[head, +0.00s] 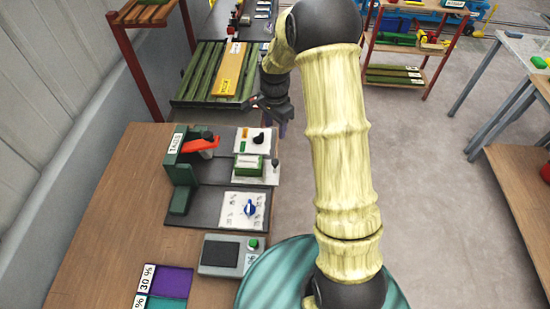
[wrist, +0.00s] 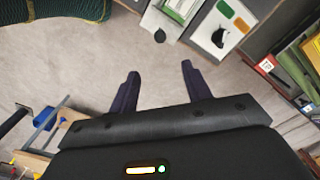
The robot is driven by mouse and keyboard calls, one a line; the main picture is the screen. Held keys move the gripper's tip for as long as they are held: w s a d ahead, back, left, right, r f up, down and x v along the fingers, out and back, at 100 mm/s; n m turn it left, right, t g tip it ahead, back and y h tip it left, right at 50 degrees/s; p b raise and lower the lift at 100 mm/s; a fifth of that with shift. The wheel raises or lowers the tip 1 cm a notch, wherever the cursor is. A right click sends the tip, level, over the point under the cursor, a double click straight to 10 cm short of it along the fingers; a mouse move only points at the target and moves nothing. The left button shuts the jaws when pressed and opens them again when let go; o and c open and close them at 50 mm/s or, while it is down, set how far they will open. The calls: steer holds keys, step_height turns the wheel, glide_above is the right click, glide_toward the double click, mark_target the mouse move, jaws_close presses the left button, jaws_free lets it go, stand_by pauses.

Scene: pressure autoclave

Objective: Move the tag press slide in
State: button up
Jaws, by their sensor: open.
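The tag press (head: 183,170) is a dark green frame labelled TAGS with a red lever (head: 201,145), on the wooden table. To its right is what looks like its slide, a white plate with a green block (head: 249,166) and a dark round knob (head: 275,162) at the right end. In the wrist view the slide (wrist: 172,10) is at the top edge, partly cut off, with its knob (wrist: 159,35) nearer me. My gripper (head: 282,128) is beyond the table's right side, apart from the slide. In the wrist view its fingers (wrist: 160,75) are open and empty.
A white panel with a black switch (head: 257,138) sits just beyond the slide. A panel with a blue dial (head: 250,209) and a grey scale-like box (head: 228,256) are nearer. A green slatted rack (head: 200,75) stands behind.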

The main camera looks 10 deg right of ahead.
mark_target(274, 161)
step_height(274, 161, down, 17)
steer(key=p, duration=0.6)
steer(key=shift+f, duration=0.2)
jaws_close()
steer(key=shift+a, duration=0.1)
